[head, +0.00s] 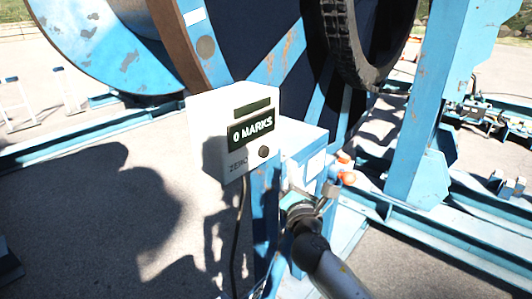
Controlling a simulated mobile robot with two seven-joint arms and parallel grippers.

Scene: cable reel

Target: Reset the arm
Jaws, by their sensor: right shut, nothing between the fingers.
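My right arm comes in from the bottom right. My right gripper (328,192) is shut and empty, in front of the blue post beside the counter box. The white counter box (205,122) stands at the centre, and its dark display (252,130) reads "0 MARKS". Below the display are the word "ZERO" and a small dark round button (264,152). The gripper is right of and below this button, apart from it. My left gripper is not in view.
The large blue cable reel (110,45) with a brown rim stands behind, with a black tyre (362,45) at its right. Two orange knobs (347,178) sit close to the gripper. A blue upright (428,110) and rails stand right. Open ground (70,220) lies left.

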